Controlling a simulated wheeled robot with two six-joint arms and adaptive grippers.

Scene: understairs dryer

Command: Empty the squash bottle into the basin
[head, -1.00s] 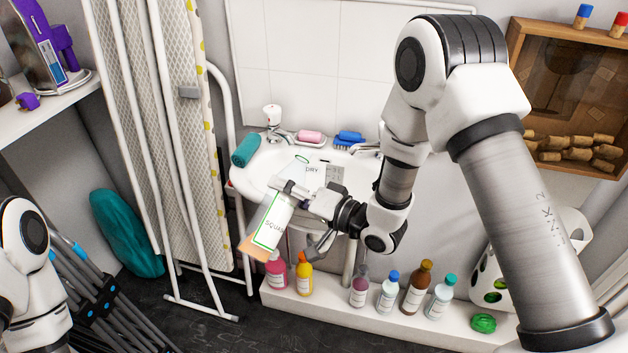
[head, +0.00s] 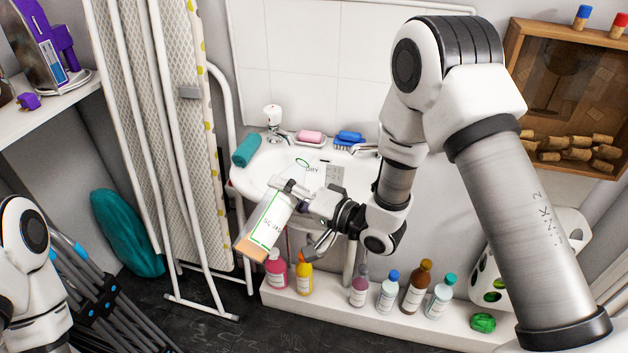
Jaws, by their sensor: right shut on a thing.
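The squash bottle (head: 266,222) is a clear, boxy bottle with a white, green-edged label and orange liquid gathered at its lower left end. The white basin (head: 252,178) is fixed to the tiled wall behind. The gripper and arm hide part of the basin's front and right. My left gripper is out of view; only part of that arm shows at the lower left.
A teal roll (head: 246,150), pink soap (head: 311,137) and a blue brush (head: 348,138) lie along the basin's rim by the tap (head: 272,117). Several bottles (head: 388,293) stand on the low ledge below. A folded ironing board (head: 185,120) stands close on the left.

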